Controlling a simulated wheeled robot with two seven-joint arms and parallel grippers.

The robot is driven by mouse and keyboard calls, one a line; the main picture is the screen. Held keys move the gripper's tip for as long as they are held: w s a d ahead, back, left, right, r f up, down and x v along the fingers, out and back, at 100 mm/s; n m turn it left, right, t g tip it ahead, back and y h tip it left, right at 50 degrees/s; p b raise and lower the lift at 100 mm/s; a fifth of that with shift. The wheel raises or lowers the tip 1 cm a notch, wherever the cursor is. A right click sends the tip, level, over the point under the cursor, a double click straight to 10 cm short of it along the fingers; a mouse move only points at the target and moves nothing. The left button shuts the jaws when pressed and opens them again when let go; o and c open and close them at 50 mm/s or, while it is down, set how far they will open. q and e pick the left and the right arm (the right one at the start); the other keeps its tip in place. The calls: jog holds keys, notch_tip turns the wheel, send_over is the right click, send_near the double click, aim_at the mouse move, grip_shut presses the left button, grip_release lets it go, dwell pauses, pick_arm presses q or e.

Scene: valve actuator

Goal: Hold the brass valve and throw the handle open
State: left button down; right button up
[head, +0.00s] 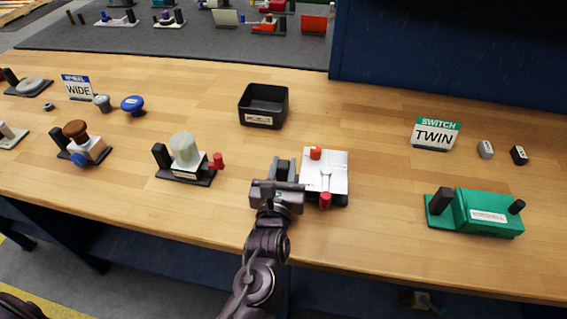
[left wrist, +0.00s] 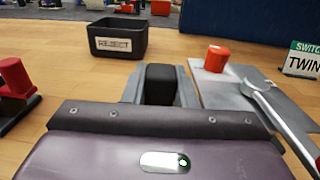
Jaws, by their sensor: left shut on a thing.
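The valve unit is a silver-grey plate (head: 338,184) on a dark base near the table's front edge; it looks grey rather than brass. An orange-red knob (head: 316,153) stands at its far left corner. Its handle (head: 326,181) is a grey lever with a red end (head: 325,201) pointing toward the front edge. In the left wrist view the lever (left wrist: 268,102) slants down to the right. My left gripper (head: 284,170) is shut on a black post (left wrist: 160,85) at the unit's left side, with a finger on each side. My right gripper is not in view.
A black bin (head: 262,118) marked REJECT stands behind. A white-domed unit (head: 186,155) with a red knob is to the left, a green box (head: 487,213) to the right. A TWIN sign (head: 435,134) stands at the back right. The table is clear between the valve and the green box.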

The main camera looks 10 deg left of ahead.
pick_arm(q)
jog(key=shift+f, duration=0.4)
dwell(1.1)
jog(key=shift+f, duration=0.15)
jog(key=shift+s, duration=0.1)
dwell(0.5)
